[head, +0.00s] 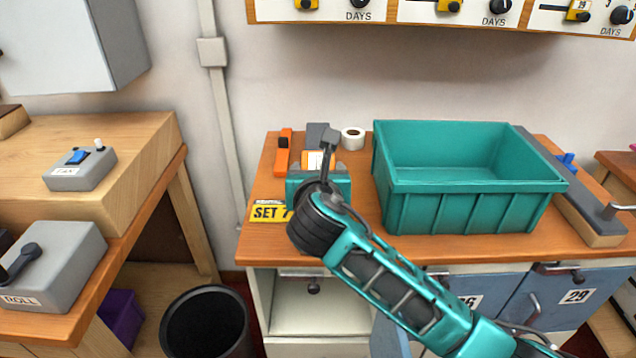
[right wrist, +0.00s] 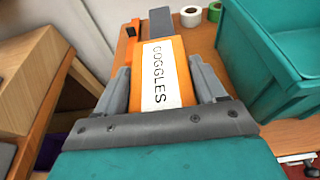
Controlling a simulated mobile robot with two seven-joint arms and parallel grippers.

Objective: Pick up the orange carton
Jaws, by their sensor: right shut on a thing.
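The orange carton (head: 312,158) is near the back left of the bench top; my right gripper and wrist hide much of it in the head view. In the right wrist view the carton (right wrist: 160,75) shows a white label reading GOGGLES. My right gripper (head: 322,166) is shut on it, with one grey finger on each side of the carton in the right wrist view. I cannot tell whether the carton touches the bench. My left gripper is in neither view.
A teal crate (head: 470,205) stands right of the carton. A dark grey block (head: 318,131), an orange tool (head: 283,155) and a white tape roll (head: 353,138) lie around the carton. A yellow SET sign (head: 268,212) is at the front left. A black bin (head: 205,325) stands below.

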